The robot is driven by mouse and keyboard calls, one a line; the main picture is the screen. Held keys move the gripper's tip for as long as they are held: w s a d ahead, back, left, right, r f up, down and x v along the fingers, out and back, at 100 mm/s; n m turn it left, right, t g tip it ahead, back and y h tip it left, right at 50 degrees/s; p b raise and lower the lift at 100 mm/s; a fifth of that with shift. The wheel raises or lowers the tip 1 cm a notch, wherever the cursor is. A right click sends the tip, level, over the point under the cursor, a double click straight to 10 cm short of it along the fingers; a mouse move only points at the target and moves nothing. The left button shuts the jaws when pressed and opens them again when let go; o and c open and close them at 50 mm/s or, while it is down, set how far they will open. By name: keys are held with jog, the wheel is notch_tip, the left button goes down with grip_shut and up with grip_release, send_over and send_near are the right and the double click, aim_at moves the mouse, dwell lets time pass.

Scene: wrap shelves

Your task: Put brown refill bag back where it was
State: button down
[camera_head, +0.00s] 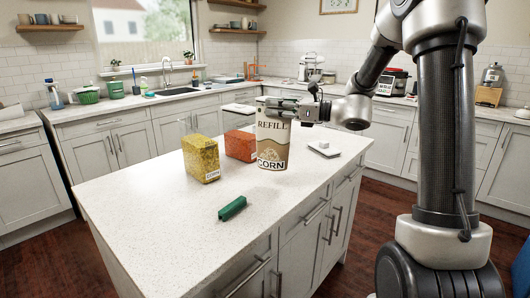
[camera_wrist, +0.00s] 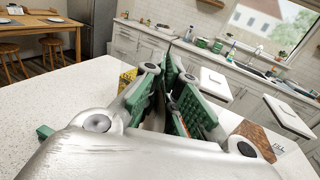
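The brown refill bag (camera_head: 272,147), white and brown with "REFILL" and "CORN" printed on it, is upright over the island counter. I cannot tell whether its bottom touches the counter. My gripper (camera_head: 297,108) reaches in from the right and has its fingers closed at the bag's upper part. In the wrist view, the green-padded fingers (camera_wrist: 173,100) are close together around a thin upright edge, which seems to be the bag; most of the bag is hidden there.
The left and front counter areas are clear.

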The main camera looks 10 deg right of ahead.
aim_at(274, 128)
notch_tip(274, 128, down, 6)
jog(key=shift+f, duration=0.35)
jog(key=c, duration=1.6)
grip_release()
jog(key=shift+c, duration=0.2)
